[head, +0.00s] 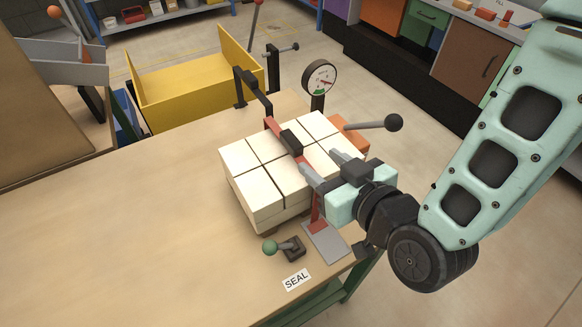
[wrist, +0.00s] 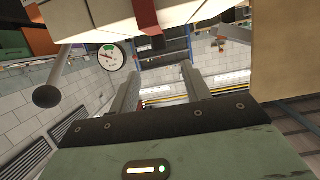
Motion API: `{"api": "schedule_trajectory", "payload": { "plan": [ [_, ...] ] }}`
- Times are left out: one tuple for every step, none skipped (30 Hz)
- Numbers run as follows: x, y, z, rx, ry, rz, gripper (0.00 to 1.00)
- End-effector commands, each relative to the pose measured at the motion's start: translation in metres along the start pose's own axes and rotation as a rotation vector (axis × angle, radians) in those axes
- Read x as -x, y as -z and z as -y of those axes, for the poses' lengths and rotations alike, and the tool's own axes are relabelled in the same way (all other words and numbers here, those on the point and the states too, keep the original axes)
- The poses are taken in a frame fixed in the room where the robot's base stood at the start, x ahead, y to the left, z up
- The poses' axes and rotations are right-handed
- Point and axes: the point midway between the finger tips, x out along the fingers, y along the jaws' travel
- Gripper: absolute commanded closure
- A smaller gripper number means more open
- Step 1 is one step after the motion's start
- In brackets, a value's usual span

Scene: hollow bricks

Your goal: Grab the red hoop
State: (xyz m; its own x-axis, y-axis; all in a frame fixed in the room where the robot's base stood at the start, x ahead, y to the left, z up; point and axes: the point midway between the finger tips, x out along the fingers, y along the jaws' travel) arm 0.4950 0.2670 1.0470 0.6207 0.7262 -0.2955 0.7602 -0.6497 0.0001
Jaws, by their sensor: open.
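A red hoop (head: 275,128) runs as a band over the top of a block of pale bricks (head: 240,163), with a black clasp-like piece on it. A red upright part (head: 316,212) shows below my gripper at the near side; I cannot tell if it is the same band. My gripper (head: 324,166) is open at the right end of the bricks, close beside the band. In the wrist view the red band (wrist: 145,14) hangs above the gap between my open fingers (wrist: 158,72), which is empty. My gripper hides part of the near brick side.
A round gauge (head: 319,78) and a black-knobbed lever (head: 375,125) stand behind and right of the bricks. A green-knobbed lever (head: 279,246) and a SEAL label (head: 297,279) are in front. A yellow bin (head: 195,85) stands behind. The table's left side (head: 110,235) is clear.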

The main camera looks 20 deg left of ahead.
Motion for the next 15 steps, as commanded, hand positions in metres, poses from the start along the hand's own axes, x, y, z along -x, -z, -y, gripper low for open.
{"api": "schedule_trajectory", "payload": {
  "plan": [
    [-0.005,-0.005,-0.001,0.001,-0.002,-0.005,0.53],
    [-0.006,-0.005,-0.001,0.001,-0.002,-0.005,0.53],
    [-0.008,-0.005,-0.001,0.0,-0.001,-0.005,0.53],
    [-0.009,-0.005,-0.001,0.0,-0.001,-0.006,0.53],
    [-0.01,-0.005,-0.001,0.0,-0.001,-0.006,0.53],
    [-0.011,-0.005,-0.001,0.0,-0.001,-0.005,0.53],
    [-0.012,-0.004,-0.001,0.0,-0.002,-0.005,0.53],
    [-0.013,-0.005,-0.001,0.0,-0.002,-0.004,0.53],
    [-0.014,-0.004,-0.001,0.0,-0.002,-0.004,0.53],
    [-0.015,-0.004,0.0,0.001,-0.001,-0.004,0.53],
    [-0.015,-0.004,0.0,0.0,-0.001,-0.004,0.53],
    [-0.016,-0.003,0.0,0.001,0.0,-0.004,0.53],
    [-0.016,-0.003,0.0,0.001,0.001,-0.004,0.53],
    [-0.017,-0.003,0.0,0.001,0.0,-0.004,0.53],
    [-0.018,-0.003,0.0,0.001,0.0,-0.004,0.53]
  ]
}}
